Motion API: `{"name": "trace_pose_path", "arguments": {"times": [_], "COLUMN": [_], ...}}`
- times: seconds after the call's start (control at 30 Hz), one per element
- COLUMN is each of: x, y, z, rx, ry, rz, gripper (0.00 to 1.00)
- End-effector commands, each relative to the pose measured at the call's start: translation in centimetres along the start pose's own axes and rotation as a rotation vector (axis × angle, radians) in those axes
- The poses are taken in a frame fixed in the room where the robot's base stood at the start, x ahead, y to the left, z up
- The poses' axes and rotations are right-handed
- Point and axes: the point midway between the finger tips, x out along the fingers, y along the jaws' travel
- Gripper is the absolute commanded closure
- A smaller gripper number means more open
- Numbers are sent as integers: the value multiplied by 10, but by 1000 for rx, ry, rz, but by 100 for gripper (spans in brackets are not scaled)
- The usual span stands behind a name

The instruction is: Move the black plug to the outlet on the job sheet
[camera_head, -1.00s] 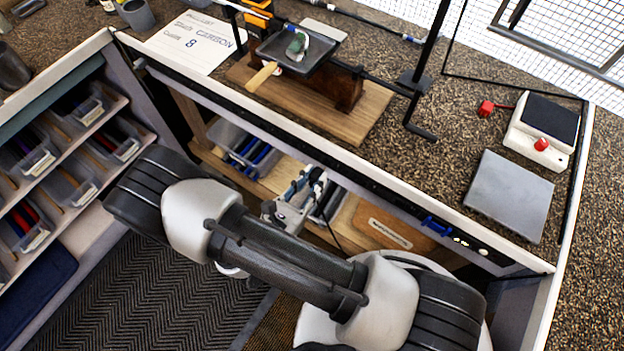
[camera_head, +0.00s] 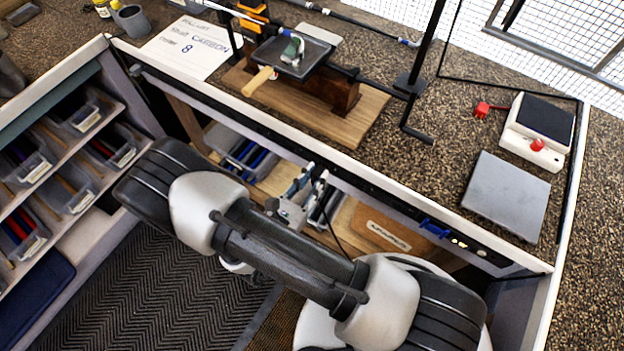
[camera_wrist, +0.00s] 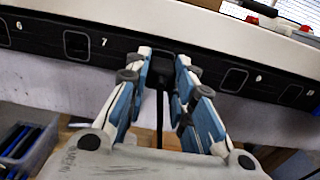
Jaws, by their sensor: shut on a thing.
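My gripper (camera_wrist: 168,78) is shut on the black plug (camera_wrist: 160,72) between its blue fingers, and a black cord hangs below it. The plug is against or just in front of the black outlet strip (camera_wrist: 130,45), between the outlets by the printed 7 and 9. The fingers cover that spot, so I cannot tell whether it is seated. In the head view my gripper (camera_head: 306,182) is under the bench's front edge. The job sheet (camera_head: 190,47) lies on the bench at the back left and shows "Carbon" and a large 8.
An open outlet (camera_wrist: 77,45) is left of the plug, and another outlet (camera_wrist: 235,80) is right of it. A bin (camera_head: 240,152) stands below the bench edge. A blue piece (camera_head: 434,228) sits on the front strip. A grey plate (camera_head: 507,195) lies on the bench.

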Motion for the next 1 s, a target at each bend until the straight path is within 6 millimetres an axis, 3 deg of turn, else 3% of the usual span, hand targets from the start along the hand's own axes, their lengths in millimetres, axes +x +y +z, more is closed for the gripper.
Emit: {"name": "trace_pose_path", "arguments": {"times": [0.27, 0.3, 0.6, 1.0], "x": [7, 7, 7, 2], "y": [0, 0, 0, 0], "z": [0, 0, 0, 0], "rx": [0, 0, 0, 1], "ry": [0, 0, 0, 0], "rz": [0, 1, 0, 2], "gripper": [100, 76, 56, 54]}}
